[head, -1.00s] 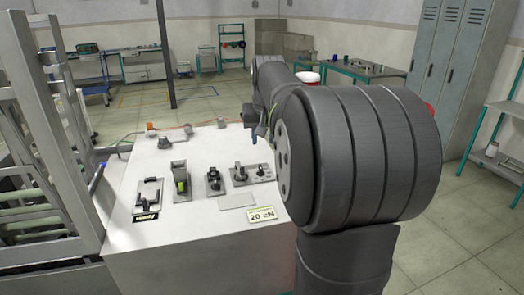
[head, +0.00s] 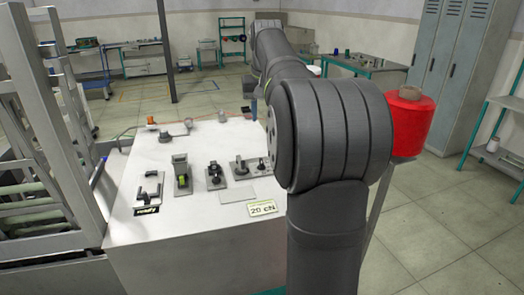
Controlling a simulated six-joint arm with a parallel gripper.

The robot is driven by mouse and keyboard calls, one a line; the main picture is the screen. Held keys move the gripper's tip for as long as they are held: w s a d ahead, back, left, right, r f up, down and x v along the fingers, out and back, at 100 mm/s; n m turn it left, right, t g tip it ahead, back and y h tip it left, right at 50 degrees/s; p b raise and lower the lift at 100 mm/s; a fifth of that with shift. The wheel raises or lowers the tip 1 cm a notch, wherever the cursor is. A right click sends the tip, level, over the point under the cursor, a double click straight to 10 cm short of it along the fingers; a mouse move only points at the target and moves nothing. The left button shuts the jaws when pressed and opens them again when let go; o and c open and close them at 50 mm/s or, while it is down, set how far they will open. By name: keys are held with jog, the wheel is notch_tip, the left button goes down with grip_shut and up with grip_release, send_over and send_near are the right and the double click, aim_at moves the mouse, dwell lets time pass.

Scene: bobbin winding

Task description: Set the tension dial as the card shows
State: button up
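The card (head: 262,208), white with a yellow-green edge, reads "20 cN" and lies near the front right of the white worktop. Behind it a grey plate (head: 249,168) carries two dark knob-like parts. Another plate with a dark knob (head: 214,173) stands to its left. I cannot tell which knob is the tension dial, and no scale marks are readable. My arm covers the right side of the worktop. A small dark part at the arm's left edge may belong to my gripper, but its fingers cannot be made out.
A green rocker-like switch (head: 182,180) and a bracket-like handle (head: 149,187) above a black "READY" label (head: 146,210) stand at left. A blank pale plate (head: 237,195) lies by the card. A red yarn cone (head: 408,122) stands right of my arm. A metal frame (head: 60,130) borders the left.

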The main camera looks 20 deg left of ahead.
aim_at(261, 160)
jog(key=shift+w+a+f+g+h, duration=0.1)
jog(key=shift+w+a+g+h, duration=0.15)
jog(key=shift+w+a+g, duration=0.25)
jog(key=shift+w+a+g+h, duration=0.2)
jog(key=shift+w+g+h, duration=0.1)
jog(key=shift+w, duration=0.25)
jog(key=shift+w+a+f+g+h, duration=0.1)
jog(key=shift+w+a+g+h, duration=0.15)
jog(key=shift+w+a+g, duration=0.25)
jog(key=f, duration=1.7)
jog(key=shift+d+f, duration=0.1)
jog(key=shift+d, duration=0.1)
jog(key=shift+c, duration=0.2)
grip_shut()
